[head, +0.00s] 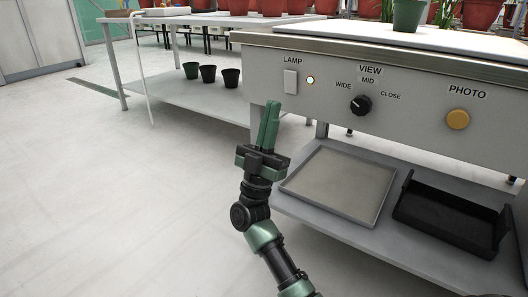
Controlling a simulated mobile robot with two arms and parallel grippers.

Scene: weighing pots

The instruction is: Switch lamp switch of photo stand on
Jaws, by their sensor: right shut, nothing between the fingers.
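The photo stand (420,97) fills the right of the head view with its grey front panel. The lamp switch (291,81) is a pale upright rocker under the word LAMP. A small round indicator (311,80) right of it looks bright white. My right gripper (271,104) points up, just below and left of the switch, with its green fingers together and nothing between them. It appears apart from the switch, though its exact depth is hard to tell. My left gripper does not show.
The panel also has a black VIEW knob (360,104) and a yellow PHOTO button (457,119). Below are a grey tray (340,182) and a black tray (450,215) on a shelf. A green pot (407,15) stands on top. The floor at left is clear.

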